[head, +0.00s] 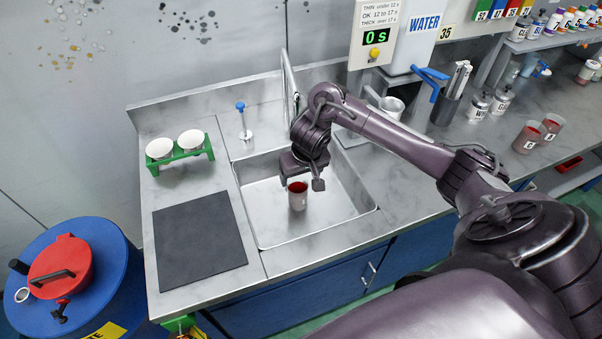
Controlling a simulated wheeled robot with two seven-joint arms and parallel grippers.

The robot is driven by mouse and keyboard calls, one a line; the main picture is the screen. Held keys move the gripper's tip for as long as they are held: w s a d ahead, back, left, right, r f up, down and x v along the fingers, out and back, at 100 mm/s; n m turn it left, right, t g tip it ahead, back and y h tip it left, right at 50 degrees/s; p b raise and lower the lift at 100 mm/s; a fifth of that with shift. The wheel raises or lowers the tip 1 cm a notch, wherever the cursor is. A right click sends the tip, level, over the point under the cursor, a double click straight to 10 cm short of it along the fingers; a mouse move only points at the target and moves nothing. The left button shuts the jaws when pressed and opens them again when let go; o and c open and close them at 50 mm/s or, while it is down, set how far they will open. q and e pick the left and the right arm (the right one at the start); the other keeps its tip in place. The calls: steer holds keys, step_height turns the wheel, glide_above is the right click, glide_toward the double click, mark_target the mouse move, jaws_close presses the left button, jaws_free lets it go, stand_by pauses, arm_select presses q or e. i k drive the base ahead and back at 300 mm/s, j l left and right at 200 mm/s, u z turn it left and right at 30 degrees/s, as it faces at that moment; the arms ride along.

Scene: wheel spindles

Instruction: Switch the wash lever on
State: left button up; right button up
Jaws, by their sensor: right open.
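A small lever with a blue knob (240,106) on a pale stem stands upright on the steel counter, at the back left of the sink; it looks like the wash lever. My right gripper (302,184) is open over the sink, pointing down, to the right of and nearer than the lever, and apart from it. A cup with a red inside (298,200) stands in the sink just below the right gripper's fingers. I cannot tell whether the fingers touch it. My left gripper is not in view.
The sink (262,222) has a tall tap (289,75) behind it. A green rack (181,157) with two white cups and a dark mat (199,239) lie left of it. A water dispenser (415,40) with a blue lever stands back right. A blue drum (95,265) stands front left.

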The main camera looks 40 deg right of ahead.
mark_target(240, 105)
steer(key=k, duration=1)
